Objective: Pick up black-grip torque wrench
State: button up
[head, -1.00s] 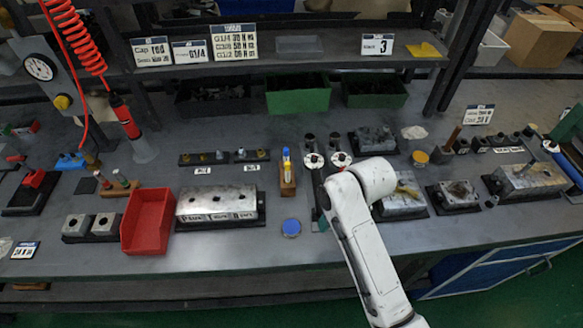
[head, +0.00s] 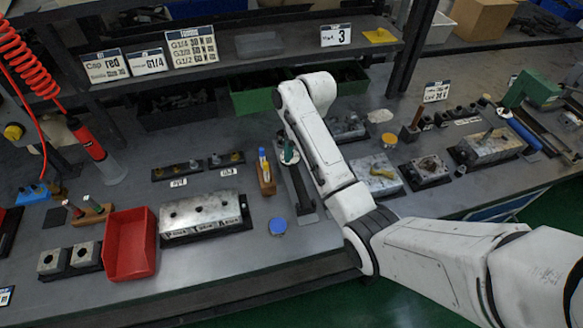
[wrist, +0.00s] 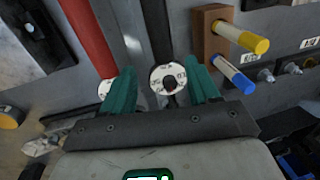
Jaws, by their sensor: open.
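The black-grip torque wrench has a dark grip (wrist: 155,25) and a round white dial head (wrist: 168,78) in the wrist view. In the head view its dark shaft (head: 301,188) lies on the bench, pointing toward the front edge. My gripper (wrist: 163,88) has teal fingers and is open, with one finger on each side of the dial in the wrist view. I cannot tell whether the fingers touch it. My gripper (head: 288,153) is small and partly hidden by my arm in the head view. A red-grip wrench (wrist: 88,35) lies beside it.
A wooden block (head: 266,180) with yellow and blue pens stands close to the left of the wrench. Metal blocks (head: 375,175) lie right of my arm.

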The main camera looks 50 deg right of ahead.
aim_at(295, 167)
jog(key=shift+w+a+f+p, duration=0.1)
jog(key=shift+a+f+p, duration=0.15)
jog(key=shift+f, duration=0.95)
jog(key=shift+w+a+f+p, duration=0.1)
jog(key=shift+a+f, duration=0.15)
jog(key=shift+f, duration=1)
jog(key=shift+w+a+f+p, duration=0.1)
jog(key=shift+a+f+p, duration=0.15)
jog(key=shift+f, duration=0.95)
jog(key=shift+r, duration=0.1)
grip_shut()
